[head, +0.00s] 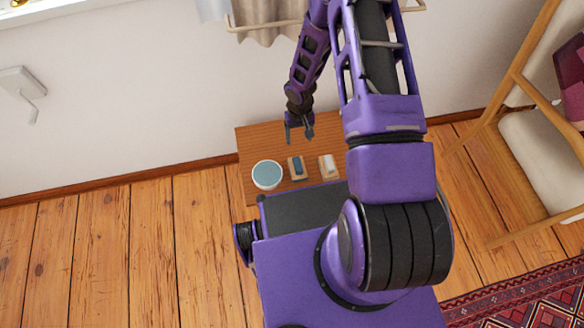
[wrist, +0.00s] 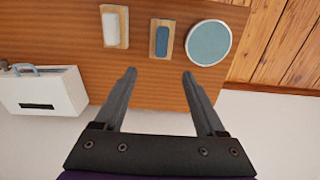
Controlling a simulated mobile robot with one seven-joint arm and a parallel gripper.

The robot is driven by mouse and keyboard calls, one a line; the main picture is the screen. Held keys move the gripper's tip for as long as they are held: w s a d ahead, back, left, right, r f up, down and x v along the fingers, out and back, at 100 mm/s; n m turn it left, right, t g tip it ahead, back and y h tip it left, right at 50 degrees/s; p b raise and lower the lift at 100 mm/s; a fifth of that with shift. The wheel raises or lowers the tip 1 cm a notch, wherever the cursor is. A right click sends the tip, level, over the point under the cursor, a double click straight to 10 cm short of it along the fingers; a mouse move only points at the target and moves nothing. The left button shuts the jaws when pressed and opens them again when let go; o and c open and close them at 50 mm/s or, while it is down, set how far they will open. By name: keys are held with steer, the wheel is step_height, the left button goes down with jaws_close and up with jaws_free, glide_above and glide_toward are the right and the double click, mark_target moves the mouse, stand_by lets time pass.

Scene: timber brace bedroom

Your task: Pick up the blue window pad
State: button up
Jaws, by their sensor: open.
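The blue window pad (head: 297,168) appears to be the small dark-blue rounded pad on a wooden block, lying on a brown wooden tabletop (head: 262,141). In the wrist view the pad (wrist: 162,41) is at the top centre, with the block's light wood edge around it. My gripper (head: 299,138) is open and empty, above the tabletop and on the wall side of the pad. In the wrist view my gripper's fingertips (wrist: 159,73) point toward the block and are apart from it.
A round white container with a blue-grey top (head: 267,174) stands beside the pad. A similar wooden block with a white pad (head: 327,166) is on its other side. A white box with a blue handle (wrist: 45,91) shows in the wrist view. A wooden chair (head: 535,150) stands right.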

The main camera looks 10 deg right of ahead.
steer(key=b, duration=0.2)
glide_toward(298, 164)
steer(key=f, duration=0.5)
steer(key=shift+w+f, duration=0.1)
steer(key=shift+w, duration=0.2)
step_height(298, 164, down, 5)
steer(key=shift+s+f, duration=0.1)
steer(key=shift+s, duration=0.05)
jaws_close()
